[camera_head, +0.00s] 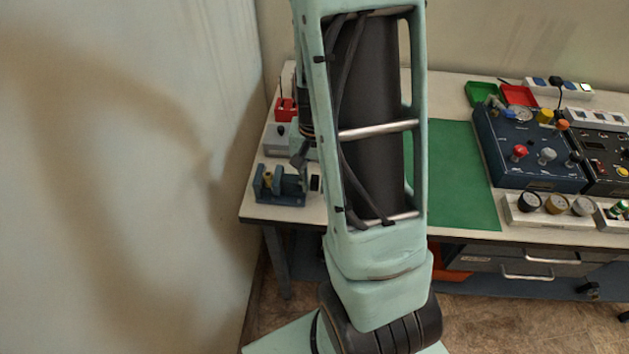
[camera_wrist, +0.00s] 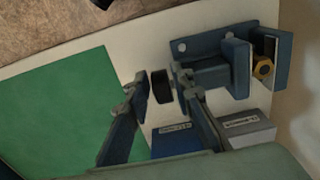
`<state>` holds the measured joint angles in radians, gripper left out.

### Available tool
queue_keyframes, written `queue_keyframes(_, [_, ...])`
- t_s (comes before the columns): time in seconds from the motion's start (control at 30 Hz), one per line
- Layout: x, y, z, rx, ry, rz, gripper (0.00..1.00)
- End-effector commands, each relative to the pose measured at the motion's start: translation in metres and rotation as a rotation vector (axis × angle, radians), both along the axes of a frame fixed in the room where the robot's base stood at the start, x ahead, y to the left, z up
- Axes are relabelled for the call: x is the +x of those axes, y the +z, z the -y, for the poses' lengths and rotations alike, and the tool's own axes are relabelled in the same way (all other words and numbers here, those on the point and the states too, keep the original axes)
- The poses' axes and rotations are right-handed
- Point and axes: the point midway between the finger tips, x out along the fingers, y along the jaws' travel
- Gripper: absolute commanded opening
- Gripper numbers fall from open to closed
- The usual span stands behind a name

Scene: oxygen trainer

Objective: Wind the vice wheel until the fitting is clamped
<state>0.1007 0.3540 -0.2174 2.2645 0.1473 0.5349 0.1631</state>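The blue vice (camera_head: 281,188) stands at the left front corner of the bench, and in the wrist view (camera_wrist: 212,77) it is at the upper right. The brass fitting (camera_wrist: 263,68) sits between its two jaws; I cannot tell whether both jaws touch it. The fitting also shows in the head view (camera_head: 267,180). The black vice wheel (camera_wrist: 161,86) is on the side away from the jaws. My gripper (camera_wrist: 162,79) is open, with one finger on either side of the wheel and visible gaps. Contact and depth are unclear. In the head view my arm hides most of the gripper.
A green mat (camera_wrist: 65,118) lies beside the vice. A blue labelled box (camera_wrist: 176,140) and a grey labelled box (camera_wrist: 247,132) are close to my fingers. The wall (camera_head: 215,220) is close on the left. A blue gauge panel (camera_head: 528,150) stands at the right.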

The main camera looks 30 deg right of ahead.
Motion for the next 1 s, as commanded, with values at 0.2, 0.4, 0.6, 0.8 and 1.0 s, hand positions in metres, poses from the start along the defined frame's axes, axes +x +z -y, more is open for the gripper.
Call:
queue_keyframes(0.2, [0.0000, -0.0004, -0.0001, 0.000, 0.000, 0.000, 0.22])
queue_keyframes(0.4, [0.0000, -0.0002, -0.0001, 0.000, 0.001, 0.000, 0.02])
queue_keyframes(0.6, [0.0000, -0.0001, -0.0001, 0.001, 0.001, -0.002, 0.00])
queue_keyframes(0.8, [0.0007, 0.0008, 0.0007, 0.020, 0.001, -0.031, 0.00])
queue_keyframes(1.0, [0.0026, 0.0023, 0.0024, 0.079, -0.001, -0.118, 0.00])
